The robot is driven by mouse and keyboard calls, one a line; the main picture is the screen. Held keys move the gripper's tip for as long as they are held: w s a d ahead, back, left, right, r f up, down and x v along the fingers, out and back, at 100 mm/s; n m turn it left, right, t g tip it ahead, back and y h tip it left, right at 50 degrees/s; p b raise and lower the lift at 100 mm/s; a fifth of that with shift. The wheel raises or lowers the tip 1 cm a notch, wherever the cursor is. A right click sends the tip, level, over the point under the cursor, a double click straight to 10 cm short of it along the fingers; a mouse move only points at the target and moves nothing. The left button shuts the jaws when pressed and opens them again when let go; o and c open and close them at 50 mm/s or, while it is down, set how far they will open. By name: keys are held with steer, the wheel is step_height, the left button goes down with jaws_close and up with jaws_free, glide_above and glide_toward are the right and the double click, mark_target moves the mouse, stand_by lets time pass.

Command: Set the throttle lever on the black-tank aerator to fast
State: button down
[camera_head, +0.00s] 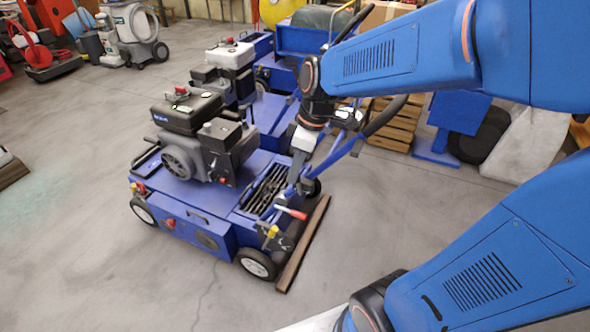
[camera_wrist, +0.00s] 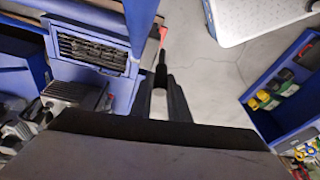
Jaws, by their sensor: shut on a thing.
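The black-tank aerator (camera_head: 190,205) is the nearest blue machine in the head view, with its black tank (camera_head: 188,110) on top of the engine. Its handle (camera_head: 345,145) slopes up to the right. In the wrist view my gripper (camera_wrist: 161,90) is shut on a slim dark piece, which looks like the throttle lever (camera_wrist: 161,68). Fast and slow marks cannot be made out. A red-ended lever (camera_head: 292,212) stands low by the tine grille (camera_head: 268,190).
An aerator with a white tank (camera_head: 230,55) stands close behind. A wooden plank (camera_head: 303,245) lies along the near machine's right end. Wooden pallets (camera_head: 390,130) and a blue stand (camera_head: 460,115) are at the right. Open floor (camera_head: 70,240) lies to the left.

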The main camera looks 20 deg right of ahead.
steer(key=shift+s+d, duration=0.1)
stand_by(0.3)
steer(key=c, duration=1.7)
jaws_free()
steer(key=shift+r, duration=0.1)
steer(key=v, duration=1.7)
steer(key=shift+s+d, duration=0.2)
steer(key=shift+d, duration=0.05)
